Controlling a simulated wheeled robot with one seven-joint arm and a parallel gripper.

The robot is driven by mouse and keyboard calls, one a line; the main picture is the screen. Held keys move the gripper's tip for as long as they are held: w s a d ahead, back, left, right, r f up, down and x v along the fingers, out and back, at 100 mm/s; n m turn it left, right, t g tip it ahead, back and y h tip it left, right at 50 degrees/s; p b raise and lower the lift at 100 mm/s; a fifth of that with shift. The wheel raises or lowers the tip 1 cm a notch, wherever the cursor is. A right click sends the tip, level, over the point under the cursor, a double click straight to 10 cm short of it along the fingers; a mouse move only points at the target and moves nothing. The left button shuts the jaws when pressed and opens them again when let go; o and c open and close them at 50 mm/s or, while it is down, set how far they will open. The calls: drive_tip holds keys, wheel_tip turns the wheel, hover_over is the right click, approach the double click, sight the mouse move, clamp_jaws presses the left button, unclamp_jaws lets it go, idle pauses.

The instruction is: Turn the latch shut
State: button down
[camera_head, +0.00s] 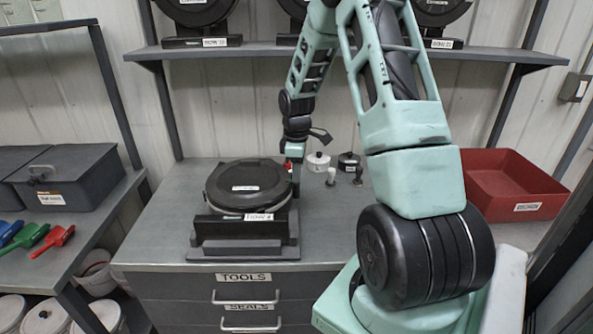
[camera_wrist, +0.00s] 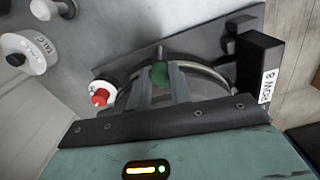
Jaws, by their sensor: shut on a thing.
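The seed meter (camera_head: 245,181) is a round black housing lying on a dark stand (camera_head: 245,227) on the grey cabinet top. My gripper (camera_head: 294,178) points down at the right edge of the meter. In the wrist view, my gripper (camera_wrist: 160,84) is shut on the latch, whose green knob (camera_wrist: 160,74) shows between the fingertips. A thin dark rod shows just beyond the knob. The fingers cover part of the meter, and my arm hides the latch in the head view, so its angle is hard to tell. A red-tipped white knob (camera_wrist: 100,93) sits beside the meter in the wrist view.
White (camera_head: 318,162) and black (camera_head: 348,161) lidded jars and small upright pieces stand right of the meter. A red bin (camera_head: 512,184) is at the right. A shelf (camera_head: 350,54) with more meters hangs above. The cabinet top in front of the small pieces is bare.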

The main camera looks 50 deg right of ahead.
idle(0.4)
drive_tip(key=c, duration=1.3)
unclamp_jaws()
drive_tip(key=shift+o, duration=0.2)
drive_tip(key=shift+r, duration=0.1)
wheel_tip(320, 180, up, 17)
drive_tip(key=b, duration=0.3)
drive_tip(key=shift+r, duration=0.15)
